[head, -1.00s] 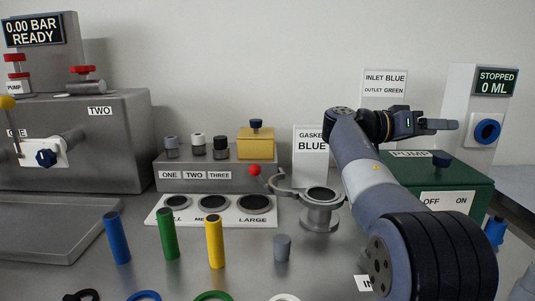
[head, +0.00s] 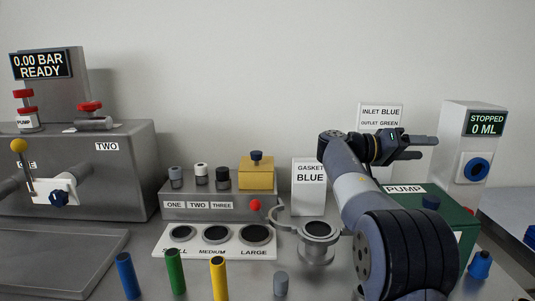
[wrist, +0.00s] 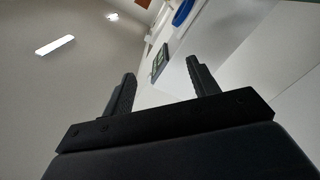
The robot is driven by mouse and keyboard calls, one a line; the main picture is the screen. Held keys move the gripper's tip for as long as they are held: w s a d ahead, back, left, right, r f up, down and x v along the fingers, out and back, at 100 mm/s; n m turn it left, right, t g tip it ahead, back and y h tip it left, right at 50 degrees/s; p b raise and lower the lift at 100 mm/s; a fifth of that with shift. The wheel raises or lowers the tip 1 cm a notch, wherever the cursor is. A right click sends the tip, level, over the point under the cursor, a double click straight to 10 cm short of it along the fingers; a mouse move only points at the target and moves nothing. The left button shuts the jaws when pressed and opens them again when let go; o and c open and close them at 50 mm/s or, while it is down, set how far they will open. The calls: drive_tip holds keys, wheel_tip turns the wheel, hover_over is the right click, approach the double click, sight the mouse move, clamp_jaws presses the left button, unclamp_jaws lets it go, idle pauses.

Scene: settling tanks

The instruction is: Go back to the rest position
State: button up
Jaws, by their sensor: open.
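My gripper (head: 425,148) is raised at the right in the head view, level with the wall signs and pointing right. Its two fingers are apart with nothing between them. In the wrist view the open fingers (wrist: 165,85) show against the ceiling and wall. My arm rises from the lower right and hides part of the green pump box (head: 407,199).
The dosing unit (head: 468,140) reading STOPPED 0 ML stands right of my gripper. A round flanged fitting (head: 318,250) stands left of my arm. Blue (head: 128,276), green (head: 176,272) and yellow (head: 219,279) cylinders stand in front. The steel pressure unit (head: 80,175) is at left.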

drive_tip(key=w+r+n+p, duration=0.2)
drive_tip(key=w+n+p, duration=0.5)
drive_tip(key=p, duration=1.1)
drive_tip(key=w, duration=0.2)
drive_tip(key=shift+w+r+p, duration=0.25)
drive_tip(key=shift+w+p, duration=0.05)
drive_tip(key=shift+w, duration=0.05)
drive_tip(key=shift+f, duration=0.1)
